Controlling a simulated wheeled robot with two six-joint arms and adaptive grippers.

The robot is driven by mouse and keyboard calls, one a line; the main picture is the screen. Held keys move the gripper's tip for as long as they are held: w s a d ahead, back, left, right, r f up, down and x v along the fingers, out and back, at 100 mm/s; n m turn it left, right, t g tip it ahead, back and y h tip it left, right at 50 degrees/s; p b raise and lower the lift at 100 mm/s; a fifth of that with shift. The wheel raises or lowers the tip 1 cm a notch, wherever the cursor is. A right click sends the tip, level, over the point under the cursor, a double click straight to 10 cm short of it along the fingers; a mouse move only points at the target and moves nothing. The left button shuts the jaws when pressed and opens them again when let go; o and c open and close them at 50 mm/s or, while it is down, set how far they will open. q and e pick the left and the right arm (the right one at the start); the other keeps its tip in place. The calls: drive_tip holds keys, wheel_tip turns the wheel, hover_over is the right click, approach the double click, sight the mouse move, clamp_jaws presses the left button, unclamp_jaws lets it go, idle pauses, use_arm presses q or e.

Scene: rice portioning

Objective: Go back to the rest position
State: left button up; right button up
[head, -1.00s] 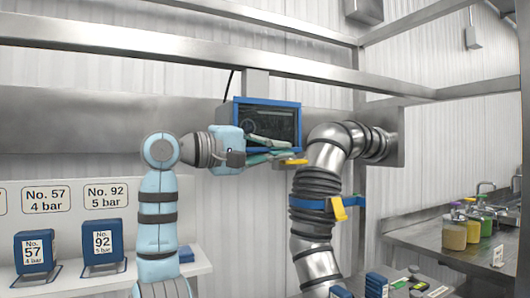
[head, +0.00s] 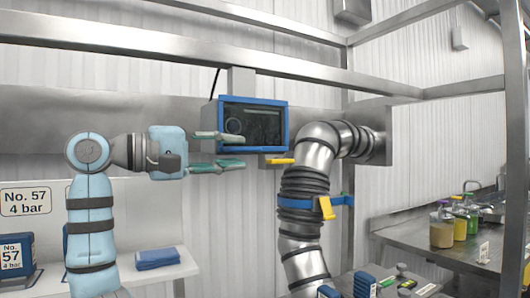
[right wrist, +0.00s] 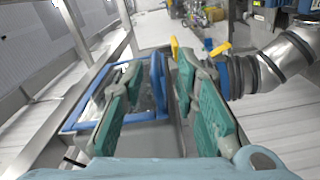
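My right gripper (head: 222,150) is open and empty in the head view, its two green-padded fingers apart and pointing right. Its fingertips are in front of the lower left of a blue-framed dark screen. They stop short of the upper yellow handle (head: 281,161) on the thick steel pipe (head: 300,252). In the right wrist view, the open fingers (right wrist: 158,78) have nothing between them that they touch. The blue-framed screen and the pipe show beyond them. My left gripper is not in view.
The blue-framed screen (head: 287,130) hangs on a steel beam. A second yellow handle (head: 326,208) sits lower on the pipe, by a blue band. Lidded jars (head: 442,232) stand on the right counter.

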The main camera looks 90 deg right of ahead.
drive_tip(key=shift+r+v, duration=0.2)
drive_tip(key=shift+v, duration=1.85)
